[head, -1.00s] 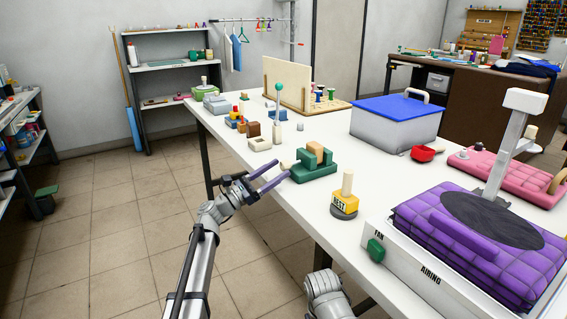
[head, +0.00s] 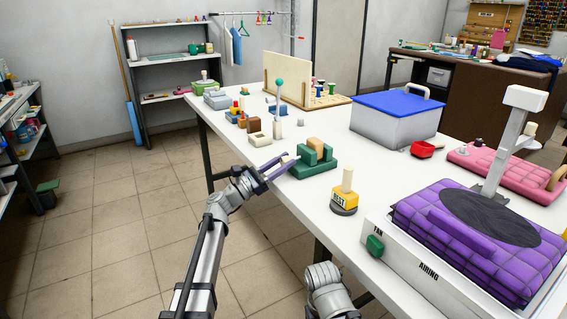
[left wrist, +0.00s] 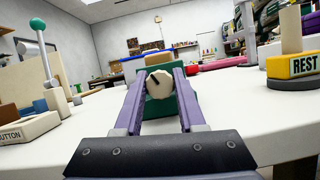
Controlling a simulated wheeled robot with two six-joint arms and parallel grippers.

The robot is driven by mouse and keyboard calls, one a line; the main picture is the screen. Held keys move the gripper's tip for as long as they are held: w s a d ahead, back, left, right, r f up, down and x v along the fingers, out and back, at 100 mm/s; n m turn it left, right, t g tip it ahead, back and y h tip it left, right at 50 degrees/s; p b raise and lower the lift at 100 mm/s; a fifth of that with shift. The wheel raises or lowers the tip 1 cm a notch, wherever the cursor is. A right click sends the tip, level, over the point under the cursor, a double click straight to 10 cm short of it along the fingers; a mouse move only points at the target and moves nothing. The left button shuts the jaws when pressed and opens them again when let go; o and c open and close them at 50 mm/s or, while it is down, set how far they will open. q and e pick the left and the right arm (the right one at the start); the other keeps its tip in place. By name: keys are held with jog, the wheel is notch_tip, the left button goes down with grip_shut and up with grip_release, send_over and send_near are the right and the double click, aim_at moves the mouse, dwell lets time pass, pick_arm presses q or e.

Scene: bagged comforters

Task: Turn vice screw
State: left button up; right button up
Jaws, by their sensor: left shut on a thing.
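The green vice (head: 315,163) stands near the table's front edge with a tan block (head: 317,145) between its jaws. Its round cream screw knob (left wrist: 159,83) has a dark mark and faces my left wrist camera. My left gripper (head: 277,166) has purple fingers and is at the knob, one finger on each side; it is shut on the knob. The vice body (left wrist: 158,112) shows behind the knob in the left wrist view. My right gripper is not in view; only part of my right arm shows at the bottom of the head view.
A yellow REST block with a peg (head: 345,195) stands right of the vice. A cream button block (head: 259,139) and a teal-balled lever (head: 279,100) are to the left. A white airing tray (head: 415,262) with a purple bagged comforter (head: 480,240) fills the near right.

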pick_arm(q)
grip_shut()
jog(key=m+g, duration=0.1)
jog(key=m, duration=0.3)
jog(key=shift+w+a+r+g+h+p, duration=0.1)
jog(key=shift+w+g+h+p, duration=0.05)
jog(key=shift+g+h+p, duration=0.25)
jog(key=m+g, duration=0.2)
jog(key=m, duration=0.1)
jog(key=shift+m+p, duration=0.3)
jog(key=shift+m, duration=0.1)
jog(key=o, duration=0.7)
grip_release()
jog(key=shift+o, duration=0.2)
